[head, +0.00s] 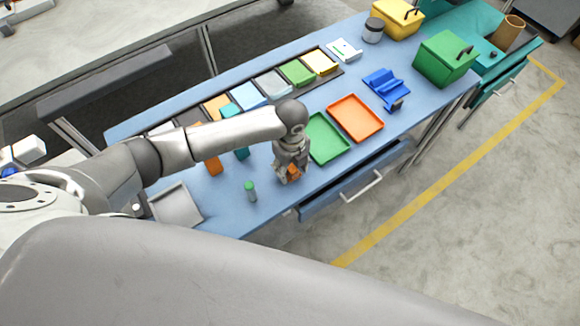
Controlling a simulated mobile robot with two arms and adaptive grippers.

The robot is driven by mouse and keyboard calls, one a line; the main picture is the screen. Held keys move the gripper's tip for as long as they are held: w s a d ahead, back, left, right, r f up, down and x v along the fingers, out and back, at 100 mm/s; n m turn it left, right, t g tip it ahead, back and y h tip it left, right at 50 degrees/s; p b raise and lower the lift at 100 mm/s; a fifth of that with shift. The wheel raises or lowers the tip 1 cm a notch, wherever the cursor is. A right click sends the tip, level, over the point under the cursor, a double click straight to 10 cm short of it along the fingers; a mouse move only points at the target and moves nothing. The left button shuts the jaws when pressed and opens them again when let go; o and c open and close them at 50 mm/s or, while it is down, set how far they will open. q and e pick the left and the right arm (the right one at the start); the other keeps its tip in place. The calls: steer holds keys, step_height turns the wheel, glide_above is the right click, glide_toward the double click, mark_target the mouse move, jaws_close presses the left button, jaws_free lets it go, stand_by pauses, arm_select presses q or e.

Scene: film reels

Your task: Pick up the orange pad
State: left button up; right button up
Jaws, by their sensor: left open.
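A small orange pad (293,172) shows at the fingertips of my left gripper (288,178), near the front edge of the blue table (290,209). My left gripper points down from above and is open, with its fingers around or just over the pad. The fingers hide part of the pad, and I cannot tell whether they touch it. My right gripper is not in view.
A green tray (327,139) stands just right of the gripper, with an orange tray (355,117) beyond it. A small green-capped bottle (250,191) and a grey tray (176,207) are to the left. An orange block (213,166) stands behind. An open drawer (350,185) juts out in front.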

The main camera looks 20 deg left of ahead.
arm_select(q)
steer(key=c, duration=1.1)
jaws_close()
steer(key=shift+r+b, duration=0.4)
steer(key=shift+r, duration=0.25)
steer(key=shift+w+r+b, duration=0.1)
steer(key=shift+r+b, duration=0.25)
steer(key=shift+r, duration=0.35)
steer(key=s+r+b, duration=0.2)
steer(key=s+r, duration=0.8)
steer(key=s, duration=0.4)
steer(key=shift+a+r, duration=0.15)
steer(key=shift+a, duration=0.15)
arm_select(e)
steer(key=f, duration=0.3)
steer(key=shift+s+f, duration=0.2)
arm_select(q)
steer(key=shift+s, duration=0.1)
